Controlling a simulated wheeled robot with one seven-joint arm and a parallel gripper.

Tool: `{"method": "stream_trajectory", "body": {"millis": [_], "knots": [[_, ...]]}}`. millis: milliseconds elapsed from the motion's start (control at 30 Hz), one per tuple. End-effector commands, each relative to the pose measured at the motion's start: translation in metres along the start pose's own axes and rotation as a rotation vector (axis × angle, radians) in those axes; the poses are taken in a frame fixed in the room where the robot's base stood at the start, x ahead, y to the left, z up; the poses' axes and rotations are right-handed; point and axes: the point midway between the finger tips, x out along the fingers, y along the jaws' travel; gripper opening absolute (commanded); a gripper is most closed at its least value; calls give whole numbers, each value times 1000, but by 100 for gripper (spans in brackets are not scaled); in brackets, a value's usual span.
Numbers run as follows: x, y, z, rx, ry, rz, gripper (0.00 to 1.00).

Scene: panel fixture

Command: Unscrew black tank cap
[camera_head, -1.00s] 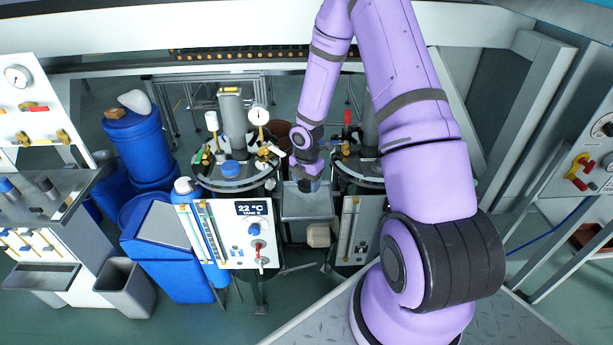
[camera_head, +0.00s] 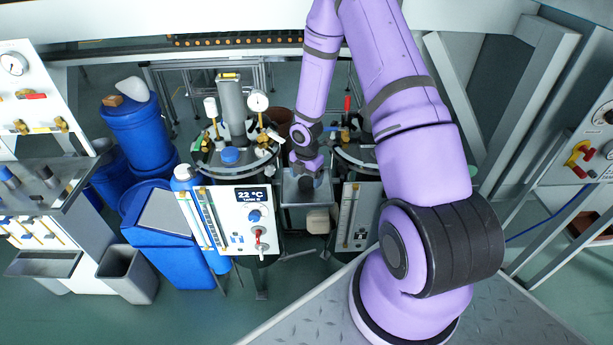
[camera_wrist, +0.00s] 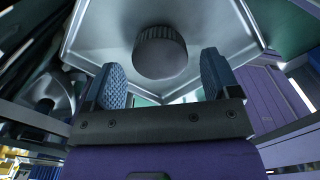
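A round black cap (camera_wrist: 160,52) with a ribbed rim shows in the wrist view, against a bare metal tray (camera_wrist: 112,28). My gripper (camera_wrist: 165,70) has its two blue textured fingers apart, one on each side of the cap, with gaps visible between fingers and cap. In the head view my gripper (camera_head: 308,180) is over the small metal tray (camera_head: 295,197) between the two tanks. The left tank's lid (camera_head: 205,165) carries a blue cap (camera_head: 231,155). The right tank's lid (camera_head: 350,157) is partly hidden by my arm.
Gauges and valves stand on the left tank, near my wrist. The left tank's front panel (camera_head: 232,235) reads 22 °C. The right tank's panel (camera_head: 355,230) is partly behind my arm. Blue barrels (camera_head: 140,135) stand at the left.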

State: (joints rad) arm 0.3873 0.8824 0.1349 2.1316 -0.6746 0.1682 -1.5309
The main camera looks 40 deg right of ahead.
Motion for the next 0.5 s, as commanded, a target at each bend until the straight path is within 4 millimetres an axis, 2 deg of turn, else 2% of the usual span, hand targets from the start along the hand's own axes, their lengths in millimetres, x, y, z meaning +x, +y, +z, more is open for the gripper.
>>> {"method": "stream_trajectory", "body": {"millis": [333, 500], "knots": [[-2, 0, 0, 0, 0, 1, 89], [-19, 1, 1, 2, -1, 3, 89]]}}
